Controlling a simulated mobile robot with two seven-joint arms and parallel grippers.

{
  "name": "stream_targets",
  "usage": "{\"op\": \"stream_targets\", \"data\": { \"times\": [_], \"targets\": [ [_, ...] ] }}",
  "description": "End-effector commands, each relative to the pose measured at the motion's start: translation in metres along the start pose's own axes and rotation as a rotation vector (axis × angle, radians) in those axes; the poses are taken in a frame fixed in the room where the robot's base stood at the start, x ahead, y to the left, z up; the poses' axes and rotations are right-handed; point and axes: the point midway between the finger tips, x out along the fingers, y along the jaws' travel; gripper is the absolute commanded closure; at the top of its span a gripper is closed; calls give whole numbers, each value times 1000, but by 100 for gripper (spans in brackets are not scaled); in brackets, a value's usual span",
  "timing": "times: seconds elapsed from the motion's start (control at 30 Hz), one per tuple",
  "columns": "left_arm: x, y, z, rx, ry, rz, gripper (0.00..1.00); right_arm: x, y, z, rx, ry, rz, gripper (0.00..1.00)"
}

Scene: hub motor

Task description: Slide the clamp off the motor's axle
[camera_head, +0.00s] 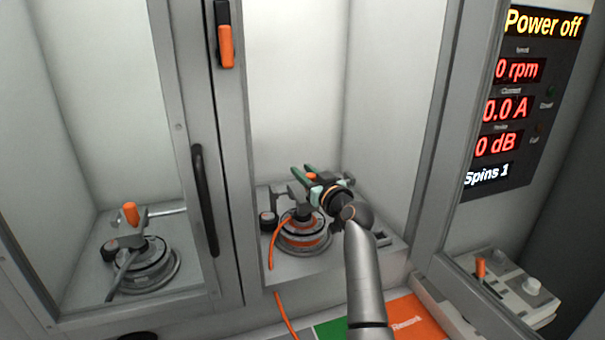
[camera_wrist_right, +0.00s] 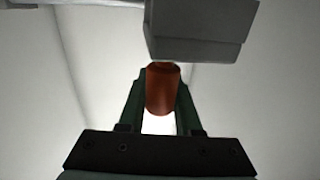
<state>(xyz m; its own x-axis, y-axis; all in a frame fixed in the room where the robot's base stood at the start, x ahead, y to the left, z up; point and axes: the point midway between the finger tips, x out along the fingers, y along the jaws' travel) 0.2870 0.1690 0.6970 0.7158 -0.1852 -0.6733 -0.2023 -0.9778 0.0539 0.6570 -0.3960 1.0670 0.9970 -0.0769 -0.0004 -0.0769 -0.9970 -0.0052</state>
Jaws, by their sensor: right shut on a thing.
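The hub motor (camera_head: 305,241), a round grey and orange disc, sits in the open middle compartment. The grey clamp (camera_head: 298,191) is over its top; I cannot tell whether the axle is still inside it. My right gripper (camera_head: 304,173) reaches in from the right with green fingers shut on the clamp's orange handle. The right wrist view shows the orange handle (camera_wrist_right: 162,90) between the fingers and a grey block (camera_wrist_right: 200,30) above. The gripper and wrist hide part of the clamp. My left gripper is not in view.
A second motor (camera_head: 146,270) with an orange-knobbed clamp is behind the left glass door (camera_head: 120,130). An orange cable (camera_head: 271,250) hangs at the compartment's front. The display panel (camera_head: 515,100) reads Power off, 0 rpm. A control box (camera_head: 510,285) is at right.

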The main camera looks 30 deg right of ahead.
Motion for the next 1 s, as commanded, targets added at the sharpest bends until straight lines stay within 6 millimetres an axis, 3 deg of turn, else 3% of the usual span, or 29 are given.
{"op": "stream_targets", "data": {
  "times": [0.4, 0.53, 0.7, 1.0],
  "targets": [
    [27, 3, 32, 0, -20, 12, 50, -12, 79, 5, -8, -1, 6, 100],
    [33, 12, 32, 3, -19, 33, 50, -16, 99, 4, -5, 0, 6, 100],
    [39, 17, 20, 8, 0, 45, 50, -18, 112, 1, -2, -1, 3, 100],
    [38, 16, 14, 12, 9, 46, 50, -19, 115, -1, -1, 0, 7, 100]
  ]
}}
